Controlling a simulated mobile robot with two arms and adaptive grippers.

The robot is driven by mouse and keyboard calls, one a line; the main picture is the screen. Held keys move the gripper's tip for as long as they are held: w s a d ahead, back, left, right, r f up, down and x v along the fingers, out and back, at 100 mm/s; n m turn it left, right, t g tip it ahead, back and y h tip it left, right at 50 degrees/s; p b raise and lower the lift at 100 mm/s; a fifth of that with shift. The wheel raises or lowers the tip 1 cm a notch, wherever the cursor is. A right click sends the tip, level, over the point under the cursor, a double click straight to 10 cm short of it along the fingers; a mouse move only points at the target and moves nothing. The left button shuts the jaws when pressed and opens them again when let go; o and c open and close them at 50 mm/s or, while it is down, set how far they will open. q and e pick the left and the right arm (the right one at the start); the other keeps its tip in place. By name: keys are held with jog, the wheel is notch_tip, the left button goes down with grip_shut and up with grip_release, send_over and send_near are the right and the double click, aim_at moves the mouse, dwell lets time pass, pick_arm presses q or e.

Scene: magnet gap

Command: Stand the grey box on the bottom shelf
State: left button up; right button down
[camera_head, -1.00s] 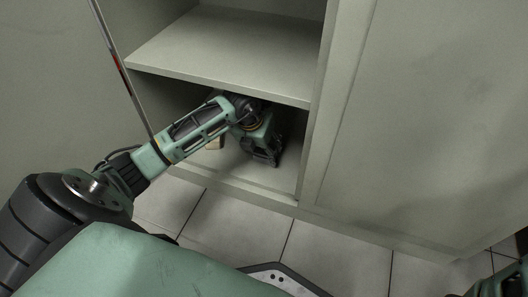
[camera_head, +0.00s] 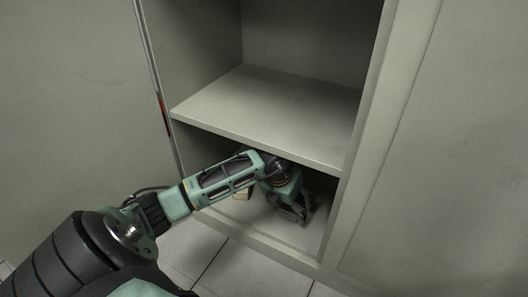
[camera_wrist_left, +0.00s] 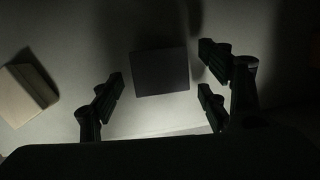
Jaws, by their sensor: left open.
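My left gripper (camera_head: 294,212) is inside the bottom compartment of the cabinet, low over the bottom shelf (camera_head: 262,225). In the left wrist view its fingers (camera_wrist_left: 165,98) are spread open. The dark grey box (camera_wrist_left: 160,72) shows there as a plain square on the shelf floor, in the space between and just beyond the fingers. No finger visibly touches it. In the head view I cannot make out the grey box behind my gripper and arm. My right gripper is out of view.
A beige block (camera_wrist_left: 27,92) lies on the bottom shelf left of the grey box; it shows partly under my arm (camera_head: 243,194). The upper shelf board (camera_head: 270,115) is close above my forearm. The cabinet's right frame (camera_head: 368,140) stands right of my gripper.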

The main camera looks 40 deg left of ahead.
pick_arm(q)
jog(key=s+p, duration=0.1)
jog(key=s, duration=0.2)
jog(key=s+a+p, duration=0.1)
jog(key=s+p, duration=0.1)
jog(key=s, duration=0.1)
jog(key=s+a+p, duration=0.1)
jog(key=s, duration=0.2)
jog(key=shift+s+a, duration=0.25)
jog(key=shift+s+a+p, duration=0.2)
jog(key=shift+s+p, duration=0.3)
jog(key=shift+s, duration=0.15)
jog(key=shift+s+f, duration=0.1)
jog(key=shift+s, duration=0.2)
